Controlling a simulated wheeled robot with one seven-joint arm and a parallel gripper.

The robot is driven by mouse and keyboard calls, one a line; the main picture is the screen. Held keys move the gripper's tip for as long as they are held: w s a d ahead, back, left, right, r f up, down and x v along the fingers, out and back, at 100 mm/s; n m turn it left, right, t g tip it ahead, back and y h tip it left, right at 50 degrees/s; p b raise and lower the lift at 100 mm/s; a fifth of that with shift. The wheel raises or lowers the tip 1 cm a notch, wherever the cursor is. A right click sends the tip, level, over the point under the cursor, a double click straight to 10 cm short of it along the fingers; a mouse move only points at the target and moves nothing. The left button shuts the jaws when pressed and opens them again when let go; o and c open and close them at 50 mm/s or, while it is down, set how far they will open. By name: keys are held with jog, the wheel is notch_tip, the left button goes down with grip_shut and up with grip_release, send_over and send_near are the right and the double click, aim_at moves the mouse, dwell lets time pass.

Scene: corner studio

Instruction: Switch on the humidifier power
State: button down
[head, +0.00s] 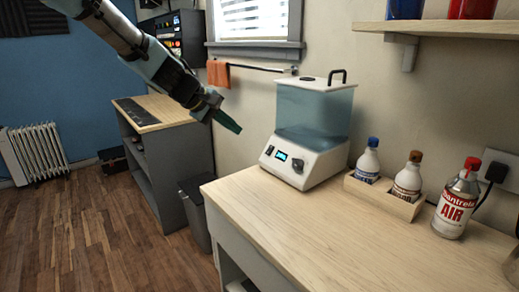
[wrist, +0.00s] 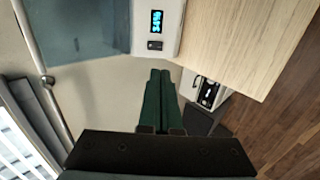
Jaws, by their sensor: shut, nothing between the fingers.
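The humidifier (head: 310,130) stands on the wooden counter, with a blue-tinted water tank and a white base. Its sloped front panel has a lit display (head: 281,156), a dark button at the left and a dark knob (head: 298,164) at the right. My gripper (head: 228,121) is in the air left of the tank, apart from it, shut and empty. In the wrist view the green fingers (wrist: 159,75) are together, pointing toward the base edge.
A wooden caddy (head: 385,194) with two bottles and an air can (head: 456,200) stand right of the humidifier. The counter (head: 290,230) in front is clear. A towel rail with an orange cloth (head: 218,73) is on the wall behind my gripper. A bin (head: 194,205) stands left of the counter.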

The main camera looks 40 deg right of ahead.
aim_at(267, 153)
jog(key=shift+f, duration=0.1)
jog(key=p+x, duration=0.3)
jog(key=x, duration=1)
jog(key=shift+d+f, duration=0.15)
jog(key=shift+d, duration=0.05)
jog(key=shift+d+f, duration=0.1)
jog(key=shift+f, duration=0.05)
jog(key=shift+f, duration=0.25)
jog(key=shift+s+d+r, duration=0.1)
jog(key=shift+r, duration=0.1)
jog(key=shift+r+p, duration=0.45)
jog(key=shift+r, duration=0.2)
